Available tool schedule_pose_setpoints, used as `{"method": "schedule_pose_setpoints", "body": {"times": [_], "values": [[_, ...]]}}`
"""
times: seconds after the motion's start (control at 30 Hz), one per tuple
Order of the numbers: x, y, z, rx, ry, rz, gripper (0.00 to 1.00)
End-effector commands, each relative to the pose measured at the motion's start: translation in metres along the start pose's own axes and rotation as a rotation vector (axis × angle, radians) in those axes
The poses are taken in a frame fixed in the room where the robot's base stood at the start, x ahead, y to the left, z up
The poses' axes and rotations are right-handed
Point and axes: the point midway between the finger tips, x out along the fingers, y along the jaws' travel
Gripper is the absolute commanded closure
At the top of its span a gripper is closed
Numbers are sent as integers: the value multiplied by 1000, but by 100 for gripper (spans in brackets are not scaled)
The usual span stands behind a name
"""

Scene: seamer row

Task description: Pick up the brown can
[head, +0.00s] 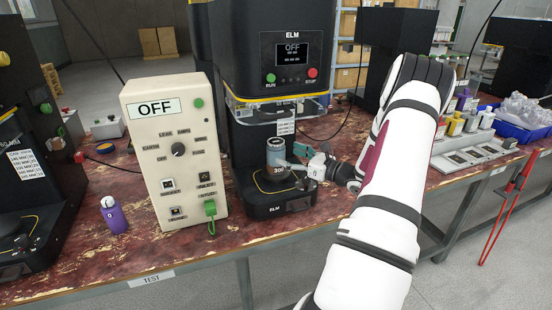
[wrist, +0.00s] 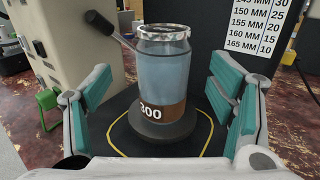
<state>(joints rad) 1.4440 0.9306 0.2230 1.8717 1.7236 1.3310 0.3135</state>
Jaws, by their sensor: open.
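The can (head: 275,152) stands upright on the round plate of the black ELM machine in the head view. In the wrist view the can (wrist: 164,75) has a grey-blue body, a pale rim and a brown band marked 300 at its bottom. My gripper (head: 300,163) is beside the can, on its right in the head view. In the wrist view my gripper (wrist: 163,100) is open, with one teal-padded finger to each side of the can. Gaps show between the pads and the can.
A cream control box (head: 172,150) marked OFF stands left of the machine (head: 275,60), whose head is above the can. A purple bottle (head: 114,215) stands farther left. Blue bins (head: 525,130) and several small bottles are at the right. Bare red-brown bench top lies in front.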

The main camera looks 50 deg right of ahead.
Motion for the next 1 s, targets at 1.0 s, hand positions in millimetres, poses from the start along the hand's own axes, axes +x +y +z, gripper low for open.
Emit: {"method": "schedule_pose_setpoints", "body": {"times": [1.0], "values": [[62,-5,3,-1,1,0,60]]}}
